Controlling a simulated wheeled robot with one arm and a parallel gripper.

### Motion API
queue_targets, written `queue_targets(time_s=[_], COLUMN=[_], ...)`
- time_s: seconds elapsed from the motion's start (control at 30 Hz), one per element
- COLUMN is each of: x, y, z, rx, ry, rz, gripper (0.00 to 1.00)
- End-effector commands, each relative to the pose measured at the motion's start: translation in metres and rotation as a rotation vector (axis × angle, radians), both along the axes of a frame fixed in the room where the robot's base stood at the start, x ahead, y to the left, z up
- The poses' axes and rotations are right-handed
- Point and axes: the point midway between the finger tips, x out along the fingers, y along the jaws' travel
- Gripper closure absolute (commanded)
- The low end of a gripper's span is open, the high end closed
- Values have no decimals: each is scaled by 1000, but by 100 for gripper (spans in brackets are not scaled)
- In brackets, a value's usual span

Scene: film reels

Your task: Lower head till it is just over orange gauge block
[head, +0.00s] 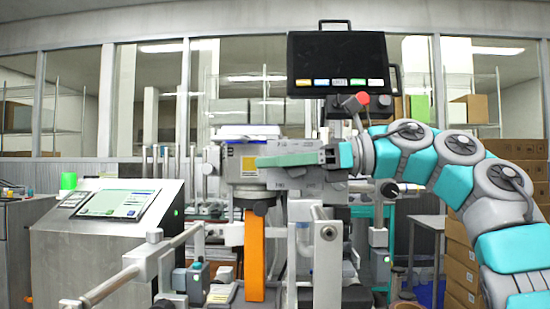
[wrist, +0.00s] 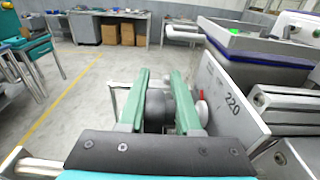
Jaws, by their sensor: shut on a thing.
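The orange gauge block (head: 254,262) stands upright in the middle of the head view. A grey machine head (head: 232,166) with a dark round underside (head: 257,193) is above it. From this angle I cannot tell how wide the gap to the block's top is. My gripper (head: 262,161) reaches in from the right, its green fingers level in front of the head. In the wrist view my gripper (wrist: 160,76) is shut on a dark grey round knob (wrist: 158,108) between the fingers. The block is not seen in the wrist view.
A control console (head: 110,235) with a screen stands at the left. A black display panel (head: 338,62) hangs above my arm. Stacked cardboard boxes (head: 462,250) stand at the right. In the wrist view, a panel marked 220 (wrist: 228,95) is close beside the right finger.

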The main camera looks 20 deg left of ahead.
Motion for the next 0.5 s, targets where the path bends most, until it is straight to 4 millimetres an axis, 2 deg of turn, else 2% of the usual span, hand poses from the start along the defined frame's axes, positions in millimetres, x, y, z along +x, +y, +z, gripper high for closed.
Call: queue_targets(time_s=[0.03, 0.5], x=[-8, -7], y=[1, 1], z=[7, 5], rx=[1, -22], ry=[-12, -17], rz=[13, 7], gripper=[100, 100])
